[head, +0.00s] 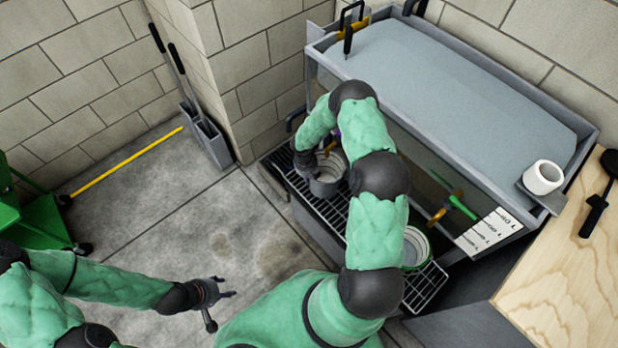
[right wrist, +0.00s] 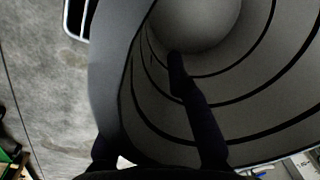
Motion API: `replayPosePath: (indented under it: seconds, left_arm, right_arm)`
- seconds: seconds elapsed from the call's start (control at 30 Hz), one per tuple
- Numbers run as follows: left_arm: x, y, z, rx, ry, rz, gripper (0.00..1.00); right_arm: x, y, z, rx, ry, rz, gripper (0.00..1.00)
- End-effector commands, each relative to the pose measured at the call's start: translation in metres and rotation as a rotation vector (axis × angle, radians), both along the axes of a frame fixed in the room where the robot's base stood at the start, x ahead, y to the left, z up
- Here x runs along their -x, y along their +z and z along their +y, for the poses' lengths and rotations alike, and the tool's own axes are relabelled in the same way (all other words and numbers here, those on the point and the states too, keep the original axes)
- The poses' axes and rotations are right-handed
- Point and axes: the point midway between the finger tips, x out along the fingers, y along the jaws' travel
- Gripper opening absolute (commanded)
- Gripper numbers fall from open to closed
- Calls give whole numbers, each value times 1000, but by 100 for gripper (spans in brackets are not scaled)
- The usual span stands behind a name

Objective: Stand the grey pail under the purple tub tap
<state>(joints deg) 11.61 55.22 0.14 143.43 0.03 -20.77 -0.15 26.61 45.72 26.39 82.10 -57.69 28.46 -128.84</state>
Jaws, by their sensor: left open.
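The grey pail (head: 328,185) is at the far left end of the grate, upright or nearly so. I cannot tell whether it rests on the grate or is just above it. A small bit of purple (head: 337,134), seemingly the purple tub tap, shows behind my right arm just beyond the pail; the rest is hidden. My right gripper (head: 303,160) is at the pail's left rim, shut on its wall. In the right wrist view one finger is inside the ringed pail (right wrist: 265,85) and the other outside. My left gripper (head: 218,300) is open and empty over the floor.
The grey tub (head: 455,95) stands above the metal grate (head: 428,285). A green-rimmed pail (head: 415,248) sits on the grate below a green tap (head: 460,206). A wooden counter (head: 560,275) is at right. The concrete floor (head: 190,200) at left is mostly clear.

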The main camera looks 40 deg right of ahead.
Motion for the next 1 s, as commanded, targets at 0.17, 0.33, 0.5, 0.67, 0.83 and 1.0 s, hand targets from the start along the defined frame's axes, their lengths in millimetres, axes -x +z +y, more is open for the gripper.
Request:
replayPosePath:
  seconds: [0.17,0.33,0.5,0.67,0.83,1.0]
  left_arm:
    - [0,0,0,0,0,0,49]
    - [0,1,0,0,0,0,49]
    - [0,7,0,0,0,0,49]
    - [0,19,0,0,0,0,49]
    - [0,33,0,0,0,0,49]
    - [0,42,0,0,0,0,49]
  right_arm:
    - [0,0,0,0,0,0,33]
    - [0,1,0,0,0,0,33]
    - [-1,13,0,0,0,-1,33]
    - [-2,43,3,2,0,-1,33]
    - [-4,78,6,1,0,-3,33]
    - [-5,105,9,2,0,-1,33]
